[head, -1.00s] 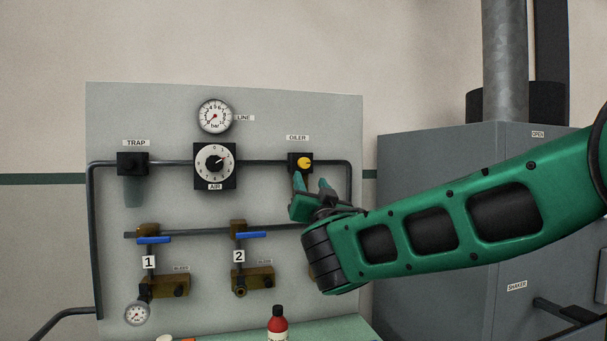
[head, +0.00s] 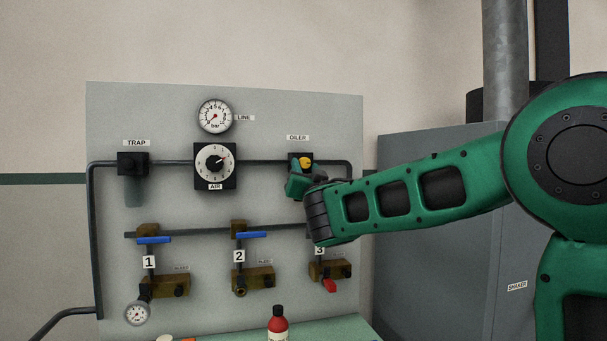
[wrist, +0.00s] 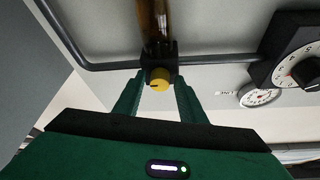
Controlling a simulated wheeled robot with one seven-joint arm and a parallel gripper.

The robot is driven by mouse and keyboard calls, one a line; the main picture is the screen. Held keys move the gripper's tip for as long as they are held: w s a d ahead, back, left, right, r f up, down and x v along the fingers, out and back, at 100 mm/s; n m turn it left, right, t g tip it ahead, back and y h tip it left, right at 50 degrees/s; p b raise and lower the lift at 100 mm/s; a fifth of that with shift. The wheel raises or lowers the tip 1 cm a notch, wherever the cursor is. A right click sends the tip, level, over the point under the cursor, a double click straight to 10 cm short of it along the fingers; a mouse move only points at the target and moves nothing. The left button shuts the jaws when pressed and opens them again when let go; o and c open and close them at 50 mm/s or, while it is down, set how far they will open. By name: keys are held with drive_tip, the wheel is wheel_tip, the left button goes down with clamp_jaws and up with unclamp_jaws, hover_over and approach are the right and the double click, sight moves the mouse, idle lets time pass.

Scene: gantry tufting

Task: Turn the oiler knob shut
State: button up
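The oiler knob (head: 306,161) is yellow and sits on a black block under the OILER label (head: 298,138) at the panel's upper right. In the wrist view the knob (wrist: 159,78) has a small dark mark on its face, toward the lower left. My gripper (head: 299,178) is right at the knob from below in the head view and covers its lower part. In the wrist view my gripper (wrist: 157,98) is open, with one finger on each side of the knob and gaps between them. I cannot tell any contact.
The AIR dial (head: 215,163) is left of the oiler, with the LINE gauge (head: 215,116) above it. Pipes run along the panel. Valves with blue handles (head: 252,235) sit lower down. A grey cabinet (head: 430,220) is on the right.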

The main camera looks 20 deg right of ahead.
drive_tip(key=c, duration=0.7)
drive_tip(key=shift+c, duration=0.2)
drive_tip(key=shift+d+n, duration=0.1)
drive_tip(key=shift+n, duration=0.3)
drive_tip(key=n+y, duration=0.2)
drive_tip(key=n, duration=0.1)
drive_tip(key=shift+d+n, duration=0.2)
drive_tip(key=shift+n, duration=0.1)
drive_tip(key=n+y, duration=0.1)
drive_tip(key=n, duration=0.1)
drive_tip(key=n+y, duration=0.2)
drive_tip(key=n, duration=0.1)
drive_tip(key=shift+d, duration=0.2)
drive_tip(key=n+y, duration=0.1)
drive_tip(key=n, duration=0.2)
drive_tip(key=n+g+y, duration=0.1)
drive_tip(key=n, duration=0.2)
drive_tip(key=n+g+y, duration=0.1)
drive_tip(key=n, duration=0.2)
drive_tip(key=shift+d+r+y, duration=0.2)
drive_tip(key=shift+d+y, duration=0.05)
drive_tip(key=shift+y, duration=0.15)
drive_tip(key=n+g, duration=0.1)
drive_tip(key=n, duration=0.1)
drive_tip(key=n+g, duration=0.1)
drive_tip(key=n, duration=0.2)
drive_tip(key=shift+r+y, duration=0.15)
drive_tip(key=shift+y, duration=0.25)
drive_tip(key=shift+n+g, duration=0.3)
drive_tip(key=shift+n, duration=0.1)
